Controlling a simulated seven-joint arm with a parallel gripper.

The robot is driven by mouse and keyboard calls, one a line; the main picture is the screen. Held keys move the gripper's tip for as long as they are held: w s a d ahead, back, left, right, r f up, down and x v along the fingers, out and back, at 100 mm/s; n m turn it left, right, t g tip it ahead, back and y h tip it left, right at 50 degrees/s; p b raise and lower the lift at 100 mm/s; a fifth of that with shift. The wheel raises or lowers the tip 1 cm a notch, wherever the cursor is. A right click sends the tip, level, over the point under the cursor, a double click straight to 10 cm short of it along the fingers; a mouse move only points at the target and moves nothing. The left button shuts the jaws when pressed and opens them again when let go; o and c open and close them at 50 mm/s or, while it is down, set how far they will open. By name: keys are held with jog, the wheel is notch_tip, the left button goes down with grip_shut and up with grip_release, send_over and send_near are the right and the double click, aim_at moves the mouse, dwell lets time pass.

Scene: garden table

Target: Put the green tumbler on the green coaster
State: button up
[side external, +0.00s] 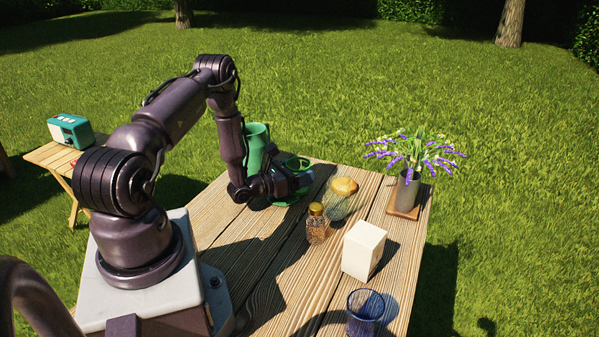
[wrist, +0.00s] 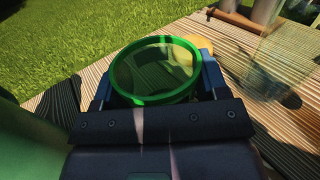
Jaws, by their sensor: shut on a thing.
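The green tumbler (side external: 297,163) is see-through, with its rim showing above my gripper (side external: 298,182) at the far end of the table. In the wrist view the tumbler (wrist: 155,72) is upright between the two fingers of my gripper (wrist: 155,85), which is shut on it. The green coaster (side external: 285,202) shows as a green patch just below the gripper, mostly hidden by it. I cannot tell whether the tumbler's base touches the coaster. The coaster cannot be made out in the wrist view.
A tall green vessel (side external: 257,143) stands close behind my gripper. To the right are a lidded glass jar (side external: 340,207), a gold-capped shaker (side external: 317,229), a white box (side external: 363,250), a blue glass (side external: 365,312) and a flower vase (side external: 408,190). The table's near middle (side external: 275,265) is clear.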

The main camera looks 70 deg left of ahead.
jog(key=shift+f, duration=0.15)
jog(key=o, duration=0.9)
